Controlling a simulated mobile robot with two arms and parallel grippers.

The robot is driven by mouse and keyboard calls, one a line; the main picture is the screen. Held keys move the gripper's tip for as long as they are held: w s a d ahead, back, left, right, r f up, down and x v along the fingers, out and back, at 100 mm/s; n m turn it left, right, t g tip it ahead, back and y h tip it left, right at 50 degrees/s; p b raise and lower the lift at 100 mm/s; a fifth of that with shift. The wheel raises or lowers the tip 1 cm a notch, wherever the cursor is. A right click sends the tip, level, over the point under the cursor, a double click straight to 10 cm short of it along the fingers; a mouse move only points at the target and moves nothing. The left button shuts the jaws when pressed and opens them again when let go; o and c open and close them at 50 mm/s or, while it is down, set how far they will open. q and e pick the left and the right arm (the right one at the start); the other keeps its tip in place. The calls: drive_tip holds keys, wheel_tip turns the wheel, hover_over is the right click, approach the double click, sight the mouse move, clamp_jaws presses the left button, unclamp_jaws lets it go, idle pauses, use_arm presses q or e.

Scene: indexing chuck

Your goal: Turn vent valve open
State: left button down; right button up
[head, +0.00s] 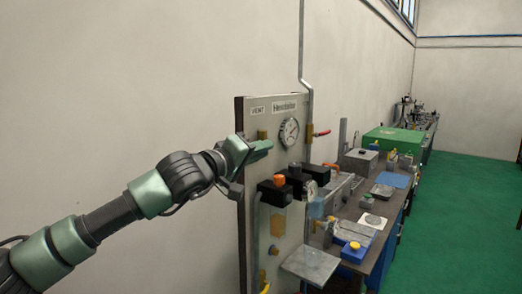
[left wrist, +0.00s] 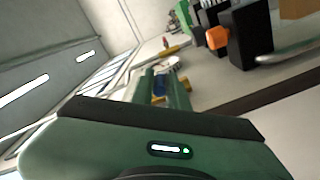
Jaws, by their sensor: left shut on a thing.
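The panel (head: 295,112) stands against the wall with a VENT label (head: 258,110) at its upper left. Brass parts of the vent valve (head: 261,134) show just below the label. My left gripper (head: 262,147) reaches in from the left, in front of these parts, and hides most of the valve. In the left wrist view the green fingers (left wrist: 162,90) are close together around a small yellowish part, which I take to be the vent valve's handle. How far the handle is turned cannot be seen. My right gripper is not in view.
A round gauge (head: 289,131) and a red-handled valve (head: 321,133) sit right of my gripper. Black boxes, one with an orange knob (head: 279,180), stick out below it. A grey shelf (head: 310,264) and a cluttered bench (head: 385,213) lie to the right. The green floor (head: 460,220) is clear.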

use_arm(q)
drive_tip(key=shift+w+d+r+g+y+p, duration=0.1)
drive_tip(key=shift+r+g+y+p, duration=1.1)
drive_tip(key=shift+p, duration=2.55)
drive_tip(key=shift+r+g+p, duration=0.35)
drive_tip(key=shift+g, duration=0.15)
drive_tip(key=shift+w+d+r+g+y+p, duration=0.15)
drive_tip(key=shift+g+y+p, duration=0.15)
drive_tip(key=shift+g, duration=0.3)
drive_tip(key=shift+w+d+r+g+y+p, duration=0.15)
drive_tip(key=shift+g+y, duration=0.25)
drive_tip(key=shift+g, duration=0.2)
drive_tip(key=shift+a, duration=0.15)
drive_tip(key=c, duration=1.5)
unclamp_jaws()
drive_tip(key=shift+o, duration=0.3)
drive_tip(key=shift+f, duration=0.25)
